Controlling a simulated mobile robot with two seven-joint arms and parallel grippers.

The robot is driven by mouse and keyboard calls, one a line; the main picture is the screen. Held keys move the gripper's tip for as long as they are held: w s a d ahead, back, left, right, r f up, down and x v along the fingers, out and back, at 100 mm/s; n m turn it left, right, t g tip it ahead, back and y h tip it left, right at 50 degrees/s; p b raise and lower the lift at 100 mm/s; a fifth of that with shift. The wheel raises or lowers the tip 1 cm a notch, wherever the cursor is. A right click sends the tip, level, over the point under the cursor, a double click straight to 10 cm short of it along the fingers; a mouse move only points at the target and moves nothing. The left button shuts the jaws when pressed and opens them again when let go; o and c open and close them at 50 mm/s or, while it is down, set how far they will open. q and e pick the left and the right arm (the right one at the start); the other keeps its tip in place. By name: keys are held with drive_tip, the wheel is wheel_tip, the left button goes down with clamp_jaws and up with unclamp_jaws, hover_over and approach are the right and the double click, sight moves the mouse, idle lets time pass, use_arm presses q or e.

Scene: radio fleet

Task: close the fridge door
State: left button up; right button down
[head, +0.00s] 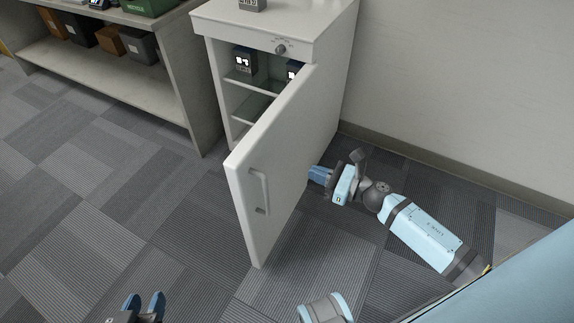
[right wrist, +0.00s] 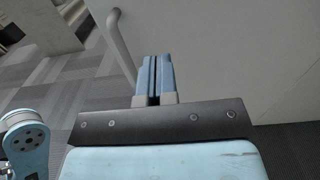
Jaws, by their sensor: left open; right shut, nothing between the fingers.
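The white fridge (head: 335,75) stands against the wall, and its door (head: 285,150) is swung wide open toward me. The door's outer face, with a bar handle (head: 260,190) near its free edge, faces me and to the right. My right gripper (head: 318,175) is shut and empty, pointing at the door's outer face; I cannot tell whether it touches. In the right wrist view its closed fingers (right wrist: 154,75) are in front of the pale door, with the handle (right wrist: 121,42) to their left. My left gripper (head: 144,304) is open and empty at the bottom, away from the door.
Inside the fridge, dark boxes (head: 244,61) with white marks sit by glass shelves (head: 250,82). A shelf unit (head: 100,85) with several bins stands at left. The wall (head: 460,80) is at right. Carpet (head: 120,200) left of the door is clear.

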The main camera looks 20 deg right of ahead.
sight(264, 153)
drive_tip(key=x, duration=1.2)
drive_tip(key=shift+w+a, duration=0.25)
drive_tip(key=shift+w, duration=0.05)
drive_tip(key=shift+w+a, duration=0.1)
